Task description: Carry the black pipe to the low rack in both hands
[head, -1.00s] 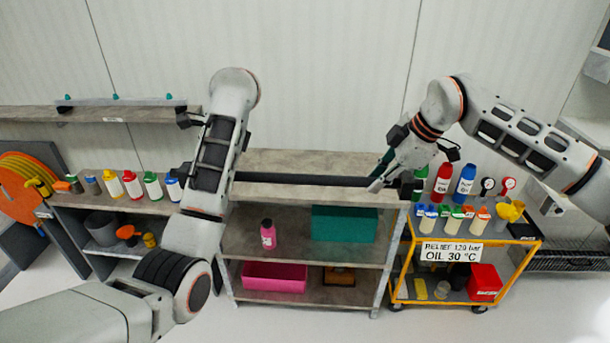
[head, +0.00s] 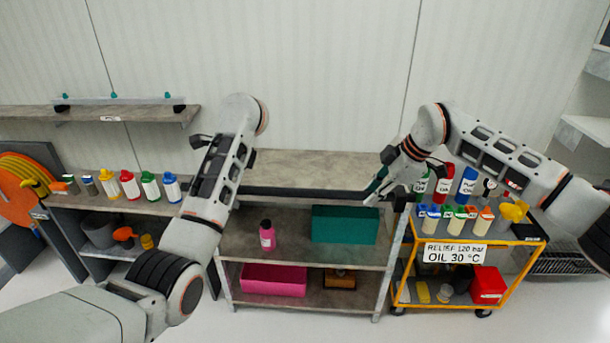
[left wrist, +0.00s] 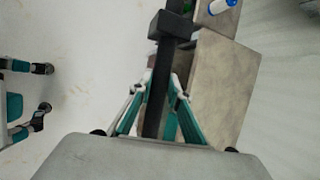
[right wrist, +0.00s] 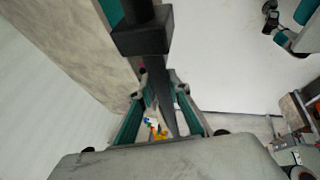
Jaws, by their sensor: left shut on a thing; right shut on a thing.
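The black pipe (head: 305,193) spans level between my two arms in the head view, in front of the top board of the grey shelf unit (head: 300,163). Whether it touches the board, I cannot tell. My right gripper (head: 374,190) is shut on its right end part. In the right wrist view the pipe, with a block-like collar (right wrist: 142,38), runs between the fingers (right wrist: 160,85). My left gripper is hidden behind my arm in the head view. In the left wrist view its fingers (left wrist: 158,88) are shut around the pipe (left wrist: 153,105). Which unit is the low rack is unclear.
The shelf unit holds a pink bottle (head: 267,236), a teal bin (head: 345,224) and a pink bin (head: 273,280). A yellow cart (head: 455,236) with bottles stands close at right. Several bottles line a left bench (head: 120,207). A wall shelf (head: 95,114) hangs above it.

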